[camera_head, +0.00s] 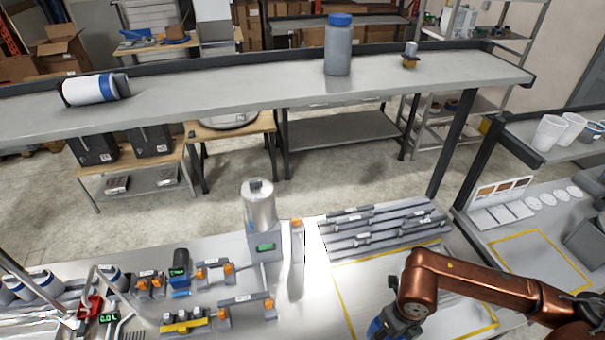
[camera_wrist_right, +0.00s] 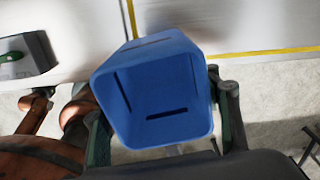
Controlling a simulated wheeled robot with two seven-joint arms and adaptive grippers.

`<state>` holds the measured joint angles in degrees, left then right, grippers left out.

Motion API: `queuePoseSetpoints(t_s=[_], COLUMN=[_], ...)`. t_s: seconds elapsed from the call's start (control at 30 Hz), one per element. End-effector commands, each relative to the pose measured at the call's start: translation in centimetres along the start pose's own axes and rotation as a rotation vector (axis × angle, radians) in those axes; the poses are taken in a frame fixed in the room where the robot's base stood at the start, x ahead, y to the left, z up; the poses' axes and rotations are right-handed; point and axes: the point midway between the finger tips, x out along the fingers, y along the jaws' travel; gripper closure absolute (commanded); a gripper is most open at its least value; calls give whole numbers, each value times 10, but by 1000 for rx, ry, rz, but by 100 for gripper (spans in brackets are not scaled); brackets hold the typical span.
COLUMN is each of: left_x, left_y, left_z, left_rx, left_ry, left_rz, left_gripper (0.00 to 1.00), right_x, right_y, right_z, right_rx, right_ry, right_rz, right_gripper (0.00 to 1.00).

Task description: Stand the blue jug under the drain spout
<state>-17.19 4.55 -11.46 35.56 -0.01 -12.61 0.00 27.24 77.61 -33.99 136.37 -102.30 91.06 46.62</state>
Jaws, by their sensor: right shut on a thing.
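The blue jug (camera_wrist_right: 165,95) fills the middle of the right wrist view, its open mouth facing the camera and its inside empty. My right gripper (camera_wrist_right: 165,128) is shut on it, with one finger on each side. In the head view my right gripper (camera_head: 396,325) is at the bottom edge, over the right part of the bench, with a bit of the blue jug (camera_head: 376,328) showing beside it. A red-handled tap (camera_head: 90,306) with bent pipes stands at the lower left by a green display (camera_head: 109,318). I cannot tell which outlet is the drain spout. My left gripper is not in view.
A metal cylinder dispenser (camera_head: 259,208) stands mid-bench. Valves and pipe fittings (camera_head: 240,300) crowd the bench between it and the tap. A rack of grey bars (camera_head: 385,228) lies behind my right arm. A yellow-outlined area (camera_head: 352,300) is partly clear.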

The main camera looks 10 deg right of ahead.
Motion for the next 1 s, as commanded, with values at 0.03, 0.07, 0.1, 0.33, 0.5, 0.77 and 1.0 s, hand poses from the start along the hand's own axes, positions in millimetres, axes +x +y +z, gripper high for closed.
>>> queuePoseSetpoints(t_s=[0.03, 0.07, 0.1, 0.33, 0.5, 0.77, 1.0], left_x=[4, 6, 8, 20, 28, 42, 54], left_y=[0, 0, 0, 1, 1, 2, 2], left_z=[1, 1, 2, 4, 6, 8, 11], left_rx=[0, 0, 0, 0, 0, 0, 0], left_ry=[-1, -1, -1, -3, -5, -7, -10], left_rz=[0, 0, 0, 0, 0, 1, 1], left_gripper=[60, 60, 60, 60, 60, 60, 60], right_x=[4, 5, 6, 14, 19, 25, 30], right_y=[1, 1, 2, 5, 9, 16, 23], right_z=[6, 10, 14, 40, 59, 87, 111], right_rx=[-78, -136, -215, -681, -1029, -1563, -2057], right_ry=[-4, -4, -6, -9, -14, -17, -14], right_rz=[2, 3, 5, 8, 8, 5, 3], right_gripper=[68, 68, 68, 68, 68, 68, 68])
